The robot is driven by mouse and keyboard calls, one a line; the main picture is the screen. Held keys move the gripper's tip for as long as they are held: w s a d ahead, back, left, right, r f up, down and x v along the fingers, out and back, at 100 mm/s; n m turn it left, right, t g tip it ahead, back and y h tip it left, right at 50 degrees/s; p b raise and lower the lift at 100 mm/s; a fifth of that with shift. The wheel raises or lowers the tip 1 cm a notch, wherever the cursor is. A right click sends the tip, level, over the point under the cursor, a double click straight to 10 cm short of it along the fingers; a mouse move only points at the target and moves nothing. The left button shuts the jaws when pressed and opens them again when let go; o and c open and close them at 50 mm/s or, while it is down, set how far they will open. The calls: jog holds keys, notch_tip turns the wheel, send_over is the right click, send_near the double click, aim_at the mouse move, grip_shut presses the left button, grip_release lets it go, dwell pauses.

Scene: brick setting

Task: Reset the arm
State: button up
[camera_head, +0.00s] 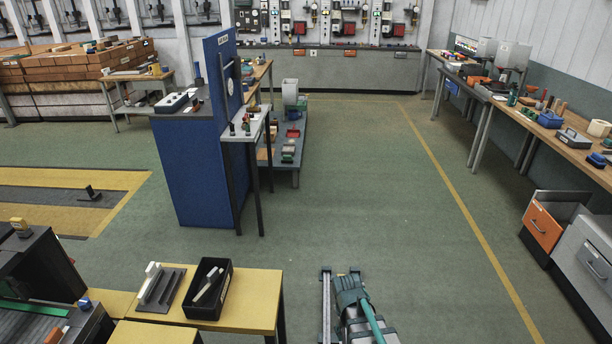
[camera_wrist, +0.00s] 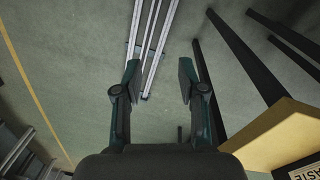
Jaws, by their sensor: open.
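My gripper (camera_wrist: 160,82) is open in the wrist view, with its two dark, teal-edged fingers wide apart. Nothing is between the fingertips except the view of the green-grey floor and pale metal rails beyond. In the head view, part of my grey and teal arm shows at the bottom centre, to the right of the yellow table (camera_head: 255,298). The fingers cannot be made out clearly there.
A black tray (camera_head: 208,290) and a grey slotted block (camera_head: 160,289) sit on the yellow table. In the wrist view, the table's yellow edge (camera_wrist: 277,135) and dark legs are at right. A blue panel (camera_head: 195,160) stands further back. Benches line the right; the central floor is clear.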

jog(key=s+d+m+y, duration=0.1)
jog(key=s+d+m, duration=0.2)
jog(key=s+d, duration=0.15)
jog(key=s+f+g+b, duration=0.2)
jog(key=s+f+b, duration=0.5)
jog(key=f, duration=0.6)
jog(key=s+f+g+b, duration=0.2)
jog(key=s+f+b, duration=0.5)
jog(key=s+f, duration=0.5)
jog(key=s+f+g+b, duration=0.3)
jog(key=s+f+b, duration=0.5)
jog(key=f, duration=0.8)
jog(key=shift+s, duration=0.7)
